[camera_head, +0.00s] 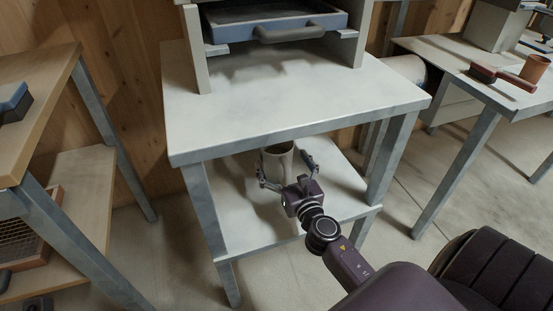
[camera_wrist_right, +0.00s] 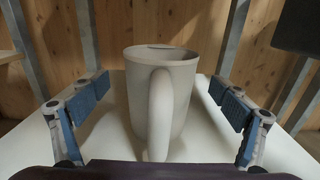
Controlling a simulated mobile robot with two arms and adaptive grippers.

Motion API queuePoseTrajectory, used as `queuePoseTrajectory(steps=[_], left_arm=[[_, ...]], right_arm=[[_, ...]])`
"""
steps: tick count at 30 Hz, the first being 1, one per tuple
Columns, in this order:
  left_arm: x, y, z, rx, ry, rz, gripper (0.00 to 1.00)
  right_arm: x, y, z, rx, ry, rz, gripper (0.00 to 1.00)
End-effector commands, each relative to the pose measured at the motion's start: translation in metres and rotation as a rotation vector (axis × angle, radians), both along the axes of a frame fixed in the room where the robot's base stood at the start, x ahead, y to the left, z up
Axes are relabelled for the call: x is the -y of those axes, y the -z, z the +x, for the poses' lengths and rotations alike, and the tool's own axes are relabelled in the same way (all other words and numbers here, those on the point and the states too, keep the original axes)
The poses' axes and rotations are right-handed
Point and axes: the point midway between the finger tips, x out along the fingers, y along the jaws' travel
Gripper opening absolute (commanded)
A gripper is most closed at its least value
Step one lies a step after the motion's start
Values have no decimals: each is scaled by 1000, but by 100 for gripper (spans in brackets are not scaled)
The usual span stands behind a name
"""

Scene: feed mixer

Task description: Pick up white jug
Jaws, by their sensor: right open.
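The white jug (camera_head: 278,162) stands upright on the lower shelf of the middle table, partly hidden by the tabletop edge and my gripper. In the right wrist view the jug (camera_wrist_right: 183,100) is centred, with its handle (camera_wrist_right: 160,112) facing the camera. My right gripper (camera_head: 287,172) reaches under the tabletop. Its fingers are spread wide, one on each side of the jug, with gaps between them and its wall. In the right wrist view the open fingers (camera_wrist_right: 163,105) show blue pads. My left gripper is not in view.
The tabletop (camera_head: 300,100) lies close above my right gripper, with metal legs (camera_head: 388,160) on both sides. The lower shelf (camera_head: 240,225) is otherwise bare. A blue tray (camera_head: 275,25) is above. A right-hand table holds a brown cup (camera_head: 534,68) and a red-brown brush (camera_head: 484,72).

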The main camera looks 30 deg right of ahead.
Motion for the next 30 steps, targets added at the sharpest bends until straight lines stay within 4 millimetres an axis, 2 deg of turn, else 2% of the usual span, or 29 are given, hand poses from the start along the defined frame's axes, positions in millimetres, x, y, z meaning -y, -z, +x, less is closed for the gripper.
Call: queuePoseTrajectory(steps=[3,7,16,30], left_arm=[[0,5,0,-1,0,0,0],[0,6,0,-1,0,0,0],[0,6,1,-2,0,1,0],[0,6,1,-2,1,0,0]], right_arm=[[6,1,20,3,0,-1,91],[9,1,34,1,-1,0,91],[10,2,39,0,0,1,91],[10,2,38,0,0,1,40]])
